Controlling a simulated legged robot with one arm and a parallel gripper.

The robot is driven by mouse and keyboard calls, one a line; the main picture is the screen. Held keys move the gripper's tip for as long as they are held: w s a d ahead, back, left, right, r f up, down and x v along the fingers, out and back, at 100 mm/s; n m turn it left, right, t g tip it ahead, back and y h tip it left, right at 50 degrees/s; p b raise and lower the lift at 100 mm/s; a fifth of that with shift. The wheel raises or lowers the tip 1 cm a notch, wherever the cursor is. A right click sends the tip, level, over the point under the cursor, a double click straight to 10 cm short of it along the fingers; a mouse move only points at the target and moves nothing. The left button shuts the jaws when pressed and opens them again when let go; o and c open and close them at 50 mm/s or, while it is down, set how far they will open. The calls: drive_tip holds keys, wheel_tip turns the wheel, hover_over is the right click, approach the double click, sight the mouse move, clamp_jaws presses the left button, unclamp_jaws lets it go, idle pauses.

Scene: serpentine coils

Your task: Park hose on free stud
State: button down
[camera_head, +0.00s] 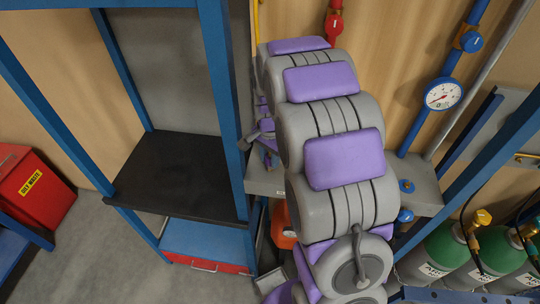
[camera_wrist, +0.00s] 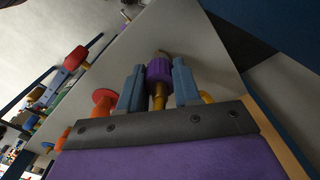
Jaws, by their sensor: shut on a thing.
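My gripper (camera_wrist: 158,84) shows in the wrist view, its two blue-grey fingers closed on either side of a purple-collared fitting (camera_wrist: 159,70) with a brass stem. I take this fitting for a hose end, but no hose length shows clearly. A red-orange knob (camera_wrist: 104,97) stands just left of the fingers, and a yellow-orange peg (camera_wrist: 206,97) is partly hidden behind the right finger. I cannot tell which is a free stud. In the head view my arm hides most of the work area, and the gripper cannot be made out clearly.
In the head view a blue-framed rack with a black shelf (camera_head: 180,174) stands left of my arm. A grey ledge (camera_head: 424,188) with blue-capped fittings is to the right, below a gauge (camera_head: 443,94). Green cylinders (camera_head: 445,248) stand lower right; a red bin (camera_head: 32,186) is far left.

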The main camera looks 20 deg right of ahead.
drive_tip(key=shift+s+f, duration=0.1)
drive_tip(key=shift+f, duration=0.1)
drive_tip(key=c, duration=0.7)
unclamp_jaws()
wheel_tip(320, 180, up, 17)
drive_tip(key=shift+r+b, duration=0.15)
drive_tip(key=shift+b, duration=0.45)
drive_tip(key=s+a+f+n+b, duration=0.3)
drive_tip(key=s+f, duration=0.4)
drive_tip(key=s, duration=0.3)
drive_tip(key=s+a+f+n+g+b, duration=0.1)
drive_tip(key=s+a+f+n+b, duration=0.2)
drive_tip(key=s+f+n+b, duration=0.2)
drive_tip(key=s+a+f+n+b, duration=0.4)
drive_tip(key=s+f, duration=0.6)
drive_tip(key=s, duration=0.7)
drive_tip(key=shift+f+n+g+b, duration=0.2)
drive_tip(key=shift+n+g+b, duration=0.2)
drive_tip(key=shift+b, duration=0.9)
drive_tip(key=shift+w, duration=0.1)
